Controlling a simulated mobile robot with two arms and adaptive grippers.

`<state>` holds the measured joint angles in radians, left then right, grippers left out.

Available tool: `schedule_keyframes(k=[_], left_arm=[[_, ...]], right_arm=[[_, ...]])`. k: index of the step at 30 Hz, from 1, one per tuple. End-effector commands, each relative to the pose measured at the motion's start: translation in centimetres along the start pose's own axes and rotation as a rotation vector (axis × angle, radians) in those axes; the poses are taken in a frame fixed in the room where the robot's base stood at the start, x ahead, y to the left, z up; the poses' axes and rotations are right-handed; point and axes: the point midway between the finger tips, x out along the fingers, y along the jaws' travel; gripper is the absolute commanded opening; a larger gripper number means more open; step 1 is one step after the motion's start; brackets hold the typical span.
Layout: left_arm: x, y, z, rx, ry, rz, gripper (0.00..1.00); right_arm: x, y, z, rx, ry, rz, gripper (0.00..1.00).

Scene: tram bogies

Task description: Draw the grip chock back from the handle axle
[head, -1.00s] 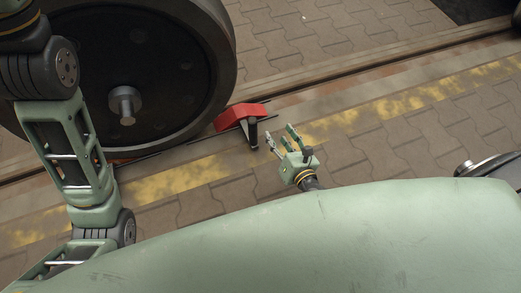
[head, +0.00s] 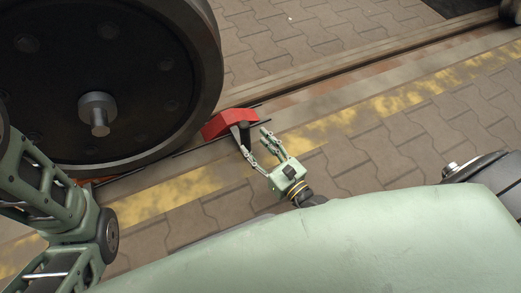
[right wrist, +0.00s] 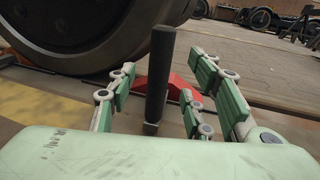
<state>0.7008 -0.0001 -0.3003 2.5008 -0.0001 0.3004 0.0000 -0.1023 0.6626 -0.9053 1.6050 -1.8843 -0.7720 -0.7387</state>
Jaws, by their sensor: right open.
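The red chock (head: 220,122) sits on the rail against the foot of the big dark wheel (head: 150,50). Its black upright handle (head: 244,134) stands on the near side. In the right wrist view the handle (right wrist: 158,70) rises between my fingers, with part of the red chock (right wrist: 176,84) behind it. My right gripper (head: 250,131) is open, its green fingers on either side of the handle; whether any finger touches it I cannot tell. My left arm shows at the left, but its gripper is out of view.
A grey axle stub (head: 98,114) sticks out from the wheel's face. The rail (head: 350,68) runs diagonally, with a worn yellow strip (head: 390,102) beside it. Paving right of my right gripper is clear. More wheels (right wrist: 262,18) stand far back.

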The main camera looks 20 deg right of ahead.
Motion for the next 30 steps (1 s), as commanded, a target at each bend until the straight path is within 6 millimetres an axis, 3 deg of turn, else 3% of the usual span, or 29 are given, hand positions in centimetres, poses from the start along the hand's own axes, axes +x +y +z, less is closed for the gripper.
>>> schedule_keyframes(k=[6,12,24,30], left_arm=[[-1.7,0.3,-0.6,0.000,0.000,0.000,0.00],[-2.3,0.5,-0.8,0.000,0.000,0.001,0.00],[-2.3,0.5,-0.8,0.000,0.000,0.001,0.00],[-2.3,0.5,-0.8,0.000,-0.001,0.001,0.00]], right_arm=[[3.6,0.0,-0.2,0.003,-0.004,-0.001,0.46],[5.8,0.0,-0.1,0.002,-0.002,-0.001,0.46],[6.3,0.0,0.0,0.002,-0.001,-0.001,0.46],[6.3,0.0,0.0,0.002,0.000,-0.001,0.28]])
